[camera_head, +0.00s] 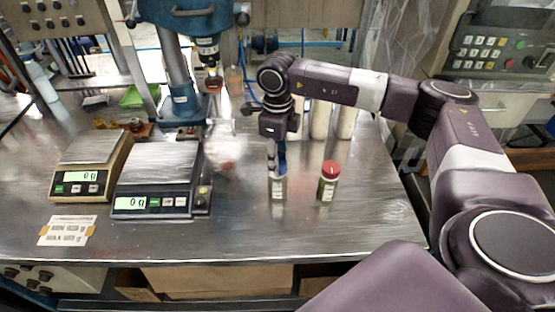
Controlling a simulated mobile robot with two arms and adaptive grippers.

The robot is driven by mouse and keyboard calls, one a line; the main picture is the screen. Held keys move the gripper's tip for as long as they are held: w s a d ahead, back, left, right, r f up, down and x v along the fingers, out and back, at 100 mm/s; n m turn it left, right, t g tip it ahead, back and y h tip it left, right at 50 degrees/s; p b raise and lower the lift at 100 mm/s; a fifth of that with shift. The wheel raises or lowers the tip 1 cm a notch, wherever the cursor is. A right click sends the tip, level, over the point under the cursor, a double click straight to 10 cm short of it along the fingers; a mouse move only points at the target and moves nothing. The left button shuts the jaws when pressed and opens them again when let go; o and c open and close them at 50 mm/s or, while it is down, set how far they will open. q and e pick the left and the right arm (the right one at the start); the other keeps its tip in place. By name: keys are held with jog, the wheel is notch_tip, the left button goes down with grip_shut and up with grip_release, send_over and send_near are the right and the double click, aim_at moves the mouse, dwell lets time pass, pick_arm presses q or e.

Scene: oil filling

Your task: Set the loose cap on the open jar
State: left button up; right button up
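A small labelled jar (278,189) stands upright near the middle of the metal table. My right gripper (278,172) points straight down directly over it, with its fingertips at or just above the jar's mouth. The fingers look close together, but they are small and partly dark, so whether they hold a cap is unclear. The jar's mouth is hidden by the fingers. A second jar (327,189) with a red cap (331,168) stands upright to its right. I cannot make out a loose cap. My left gripper is not in view.
Two scales (152,203) (80,189), both reading 0 g, stand at left. A paper label (67,230) lies in front. A blue press (183,104) and a green tray (137,97) are behind. Tall pale containers (346,122) stand behind my arm. The table's front is clear.

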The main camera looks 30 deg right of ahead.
jog(key=o, duration=0.5)
jog(key=shift+c, duration=0.2)
notch_tip(320, 180, up, 12)
